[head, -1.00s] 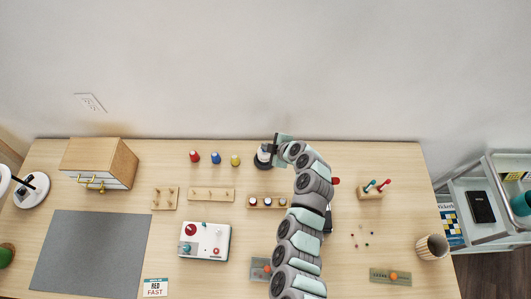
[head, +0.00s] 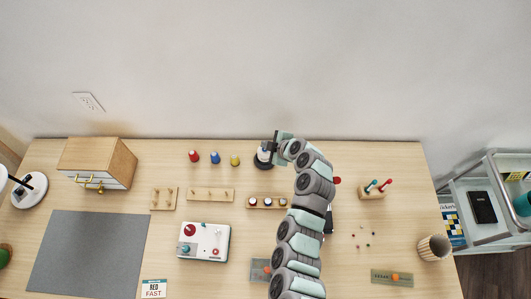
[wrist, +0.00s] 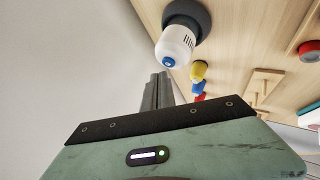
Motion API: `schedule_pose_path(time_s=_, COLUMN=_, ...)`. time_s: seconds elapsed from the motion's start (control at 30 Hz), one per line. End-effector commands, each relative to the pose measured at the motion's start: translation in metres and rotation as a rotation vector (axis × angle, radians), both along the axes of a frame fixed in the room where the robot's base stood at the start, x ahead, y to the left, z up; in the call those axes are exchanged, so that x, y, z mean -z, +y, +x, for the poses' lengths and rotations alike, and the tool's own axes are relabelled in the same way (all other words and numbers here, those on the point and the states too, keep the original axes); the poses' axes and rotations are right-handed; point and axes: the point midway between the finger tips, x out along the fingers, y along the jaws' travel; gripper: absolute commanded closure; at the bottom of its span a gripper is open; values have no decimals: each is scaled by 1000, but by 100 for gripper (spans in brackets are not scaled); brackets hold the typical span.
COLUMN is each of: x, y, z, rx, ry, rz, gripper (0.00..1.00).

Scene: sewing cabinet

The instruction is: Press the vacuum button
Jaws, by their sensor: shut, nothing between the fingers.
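The vacuum is a small white upright unit (head: 262,153) on a dark round base, near the back middle of the table. In the wrist view its white body (wrist: 176,42) carries a round blue button (wrist: 168,62) on its end. My gripper (wrist: 160,76) is shut and empty, its fingertips close to the blue button. I cannot tell whether they touch it. In the head view my gripper (head: 272,143) is at the vacuum's top, and my wrist hides part of that area.
Red, blue and yellow pegs (head: 215,158) stand left of the vacuum. A spool rack (head: 258,200) is in front of it, partly behind my arm. A white control box (head: 207,244) and a wooden drawer cabinet (head: 106,157) are farther left. The wall (head: 300,80) is behind.

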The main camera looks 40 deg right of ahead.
Motion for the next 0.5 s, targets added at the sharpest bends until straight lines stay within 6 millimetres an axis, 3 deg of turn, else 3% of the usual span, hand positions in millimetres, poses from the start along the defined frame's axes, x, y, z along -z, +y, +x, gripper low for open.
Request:
schedule_pose_path(time_s=0.23, x=-3, y=0, z=0, rx=0, ry=0, rz=-2, gripper=100)
schedule_pose_path(time_s=0.5, x=-29, y=-2, z=0, rx=1, ry=0, rz=-5, gripper=100)
